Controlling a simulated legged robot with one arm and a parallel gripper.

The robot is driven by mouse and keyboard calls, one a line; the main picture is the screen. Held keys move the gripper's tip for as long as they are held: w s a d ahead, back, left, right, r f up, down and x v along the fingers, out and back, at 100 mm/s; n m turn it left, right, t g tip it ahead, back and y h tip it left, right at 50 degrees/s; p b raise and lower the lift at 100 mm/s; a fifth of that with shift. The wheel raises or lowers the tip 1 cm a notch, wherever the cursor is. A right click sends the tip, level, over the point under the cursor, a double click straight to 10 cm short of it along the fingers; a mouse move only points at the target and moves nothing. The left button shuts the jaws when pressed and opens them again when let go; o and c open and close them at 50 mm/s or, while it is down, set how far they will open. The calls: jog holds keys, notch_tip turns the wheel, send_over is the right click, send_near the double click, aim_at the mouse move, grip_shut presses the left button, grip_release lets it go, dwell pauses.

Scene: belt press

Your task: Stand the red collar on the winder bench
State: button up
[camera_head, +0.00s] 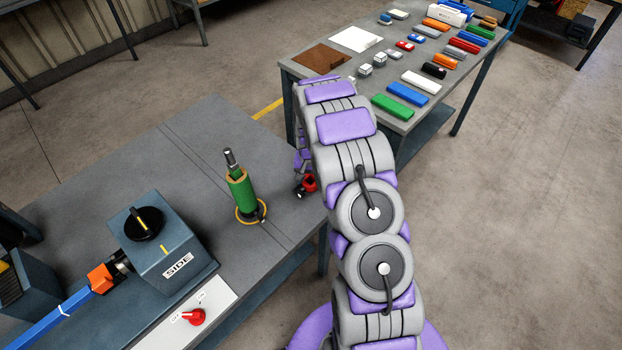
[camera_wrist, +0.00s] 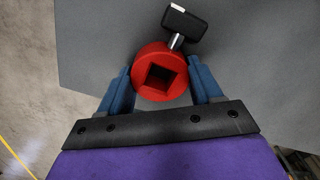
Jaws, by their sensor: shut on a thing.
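The red collar (camera_wrist: 145,66) has a square hole and a black-headed clamp handle (camera_wrist: 182,30) on a short metal stem. In the wrist view it sits between the blue fingers of my gripper (camera_wrist: 160,86), which is shut on it. In the head view the red collar (camera_head: 309,183) shows small at the end of my arm, by the right edge of the near grey bench (camera_head: 200,140). That view partly hides my gripper behind my arm. Below the collar, the wrist view shows a grey bench top (camera_wrist: 250,70); the gap between them is hard to judge.
A green sleeve (camera_head: 241,190) stands upright on a post with a yellow ring at its base on the near bench. A blue-grey box marked SIDE (camera_head: 160,250) and a red knob (camera_head: 195,317) are at left. A far table (camera_head: 300,68) holds several coloured blocks.

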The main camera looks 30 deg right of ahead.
jog(key=o, duration=1.2)
jog(key=shift+a, duration=0.45)
jog(key=shift+o, duration=0.8)
jog(key=shift+d, duration=0.55)
jog(key=shift+w+r, duration=0.1)
jog(key=shift+r, duration=0.3)
notch_tip(320, 180, up, 12)
jog(key=p, duration=0.3)
jog(key=s+a+r+n, duration=0.2)
jog(key=s+a+r, duration=0.6)
jog(key=s+r, duration=0.45)
jog(key=s+a+r+n, duration=0.1)
jog(key=s+a+r, duration=0.1)
jog(key=s, duration=0.7)
jog(key=s+a+r+n+g, duration=0.1)
jog(key=s+a+r+n, duration=0.1)
jog(key=s, duration=0.7)
jog(key=s+a+r+n, duration=0.2)
jog(key=s+a+r, duration=0.1)
jog(key=s, duration=0.6)
jog(key=shift+s+a+r+g, duration=0.1)
jog(key=shift+s+a+g, duration=0.1)
jog(key=shift+a, duration=0.25)
jog(key=shift+s+a+r+g, duration=0.1)
jog(key=shift+s+a+g, duration=0.1)
jog(key=shift+a, duration=0.25)
jog(key=shift+w, duration=0.1)
